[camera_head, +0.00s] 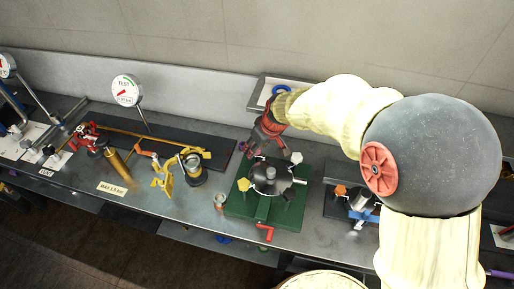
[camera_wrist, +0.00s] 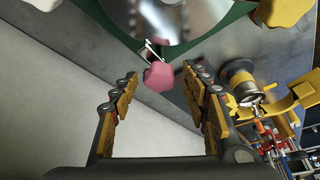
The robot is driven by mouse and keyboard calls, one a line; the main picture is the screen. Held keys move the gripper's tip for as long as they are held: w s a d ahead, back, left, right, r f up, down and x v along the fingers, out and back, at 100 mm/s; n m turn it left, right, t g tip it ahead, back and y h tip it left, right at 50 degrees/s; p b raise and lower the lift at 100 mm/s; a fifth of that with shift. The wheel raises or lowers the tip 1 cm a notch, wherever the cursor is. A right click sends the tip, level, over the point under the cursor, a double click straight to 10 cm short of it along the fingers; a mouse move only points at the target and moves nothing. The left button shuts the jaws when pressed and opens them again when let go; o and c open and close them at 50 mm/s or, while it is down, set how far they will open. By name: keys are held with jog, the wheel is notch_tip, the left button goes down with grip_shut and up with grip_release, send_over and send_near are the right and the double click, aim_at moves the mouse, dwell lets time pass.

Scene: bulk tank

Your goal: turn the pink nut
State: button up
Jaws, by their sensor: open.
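The pink nut (camera_wrist: 158,76) shows in the wrist view at the edge of the green board (camera_wrist: 105,38), on a thin metal rod beside the round metal lid (camera_wrist: 165,15). My gripper (camera_wrist: 160,84) is open, with one finger to the left of the nut and one to the right. Gaps show on both sides, so neither finger visibly touches it. In the head view my gripper (camera_head: 262,140) hangs over the back edge of the metal tank (camera_head: 271,178) on its green board (camera_head: 292,215). I cannot make out the nut there.
A yellow knob (camera_head: 243,184) and a cream knob (camera_head: 296,157) sit around the tank, with a red handle (camera_head: 264,232) in front. Yellow and orange fittings (camera_head: 165,172) stand to the left. A pale wall (camera_head: 200,85) runs close behind the bench.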

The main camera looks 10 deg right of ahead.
jog(key=shift+c, duration=1.3)
jog(key=c, duration=0.9)
